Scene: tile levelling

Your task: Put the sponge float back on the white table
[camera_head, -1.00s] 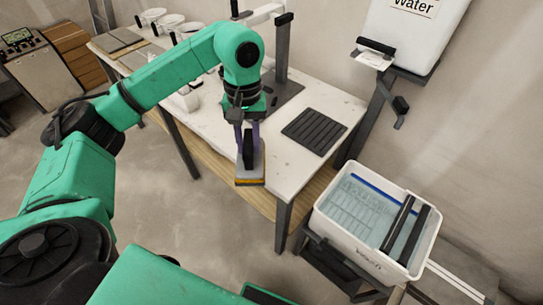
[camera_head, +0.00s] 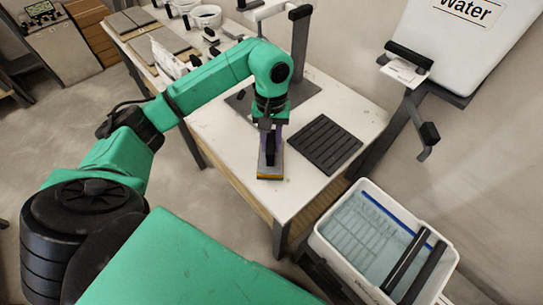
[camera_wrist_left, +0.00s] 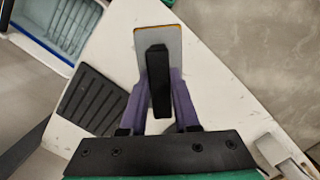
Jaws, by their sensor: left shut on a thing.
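The sponge float (camera_head: 270,172) has a grey plate, an orange-yellow sponge edge and a black handle. My left gripper (camera_head: 269,146) is shut on its black handle, and the float is at the near edge of the white table (camera_head: 225,135). In the left wrist view the float (camera_wrist_left: 173,45) points away from me, with the purple fingers of my left gripper (camera_wrist_left: 160,92) on both sides of the handle. The float is over the tabletop; I cannot tell whether it touches it. My right gripper is not in view.
A black ribbed mat (camera_head: 325,144) lies right of the float. A white water tub (camera_head: 360,245) with black rollers stands at the lower right, below a white water tank (camera_head: 445,40).

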